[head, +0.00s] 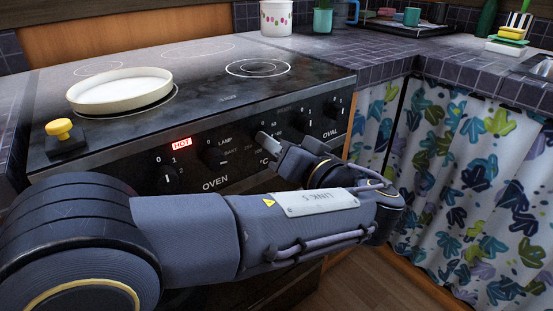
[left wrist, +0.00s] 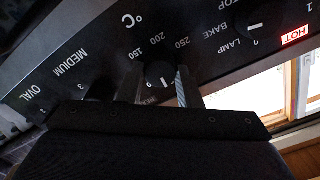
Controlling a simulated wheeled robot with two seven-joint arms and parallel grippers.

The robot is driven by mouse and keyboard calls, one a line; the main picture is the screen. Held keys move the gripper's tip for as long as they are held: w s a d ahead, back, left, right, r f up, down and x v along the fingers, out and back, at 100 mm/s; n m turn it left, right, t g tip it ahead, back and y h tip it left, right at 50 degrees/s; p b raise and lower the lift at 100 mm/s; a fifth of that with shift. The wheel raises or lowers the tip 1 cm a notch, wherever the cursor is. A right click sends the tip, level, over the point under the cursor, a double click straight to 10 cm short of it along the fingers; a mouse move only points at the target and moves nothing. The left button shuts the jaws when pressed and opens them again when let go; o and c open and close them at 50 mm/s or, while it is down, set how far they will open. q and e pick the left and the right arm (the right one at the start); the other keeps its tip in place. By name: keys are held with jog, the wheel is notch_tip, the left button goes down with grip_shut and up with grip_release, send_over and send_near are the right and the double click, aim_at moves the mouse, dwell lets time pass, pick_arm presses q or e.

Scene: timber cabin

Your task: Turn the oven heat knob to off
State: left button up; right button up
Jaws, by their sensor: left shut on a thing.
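The oven heat knob (left wrist: 158,73) is a dark round knob with a white mark, beside a °C scale reading 150, 200 and 250 in the left wrist view. My left gripper (left wrist: 158,88) has one finger on each side of it and is shut on it. The knob's white mark shows between the fingers, but its exact setting is hard to read. In the head view my left gripper (head: 268,141) is at the oven's front panel (head: 235,172) and mostly hides this knob. My right gripper is out of view.
Neighbouring knobs stand close on both sides: the lamp and bake knob (head: 209,158) and the medium knob (head: 308,117). A red HOT sign (head: 181,142) is lit. A pale pan (head: 120,91) and a yellow-topped button (head: 60,130) are on the stove top.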

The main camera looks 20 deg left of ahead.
pick_arm(q)
jog(key=shift+f+n+b, duration=0.1)
jog(key=shift+n+b, duration=0.4)
jog(key=shift+b, duration=0.05)
jog(key=o, duration=1)
jog(key=shift+c, duration=0.2)
jog(key=shift+d, duration=0.15)
jog(key=p+v, duration=0.2)
jog(key=v, duration=0.5)
jog(key=shift+s+d, duration=0.25)
